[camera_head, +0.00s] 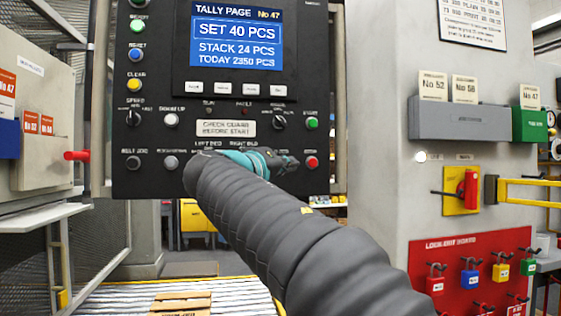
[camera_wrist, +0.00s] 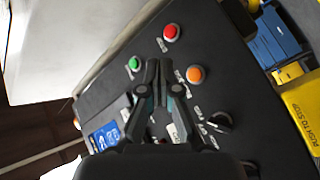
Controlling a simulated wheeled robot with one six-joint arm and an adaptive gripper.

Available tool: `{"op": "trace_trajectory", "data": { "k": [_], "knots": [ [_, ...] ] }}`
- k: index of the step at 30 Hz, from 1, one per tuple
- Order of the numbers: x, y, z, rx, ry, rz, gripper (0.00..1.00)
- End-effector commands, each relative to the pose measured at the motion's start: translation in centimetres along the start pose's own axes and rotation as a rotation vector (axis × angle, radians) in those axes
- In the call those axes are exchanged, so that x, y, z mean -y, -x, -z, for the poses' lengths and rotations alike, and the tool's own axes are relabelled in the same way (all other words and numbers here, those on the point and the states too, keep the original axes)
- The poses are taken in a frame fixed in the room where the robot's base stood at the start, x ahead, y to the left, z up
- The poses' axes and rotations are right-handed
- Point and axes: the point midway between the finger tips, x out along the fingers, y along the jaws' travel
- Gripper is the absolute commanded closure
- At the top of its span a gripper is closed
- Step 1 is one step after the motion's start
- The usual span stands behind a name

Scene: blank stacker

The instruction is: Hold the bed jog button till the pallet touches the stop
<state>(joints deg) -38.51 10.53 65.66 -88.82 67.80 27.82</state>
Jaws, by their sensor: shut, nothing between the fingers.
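The black control panel (camera_head: 150,100) fills the upper left of the head view. Labels reading left bed and right bed (camera_head: 243,142) show on its lower part, but the controls below them are hidden by my arm. My gripper (camera_head: 291,163) is at the lower right of the panel, beside a red button (camera_head: 312,162). In the wrist view my gripper (camera_wrist: 158,68) is shut and empty, its tips among a red button (camera_wrist: 171,32), a green button (camera_wrist: 134,63) and an orange button (camera_wrist: 195,74). I cannot tell whether the tips touch the panel. A wooden pallet (camera_head: 181,302) lies on the roller bed (camera_head: 110,300); no stop is identifiable.
The panel screen (camera_head: 236,36) reads set 40 pieces. A red lockout board (camera_head: 400,265) and a grey pillar are at the right.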

Motion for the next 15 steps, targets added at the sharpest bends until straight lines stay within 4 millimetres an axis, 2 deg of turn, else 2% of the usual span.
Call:
{"op": "trace_trajectory", "data": {
  "k": [6,15],
  "knots": [
    [1.1,-2.1,1.7,0.002,0.003,0.0,1.0],
    [2.9,-4.4,3.3,0.001,0.002,0.0,1.0]
  ]
}}
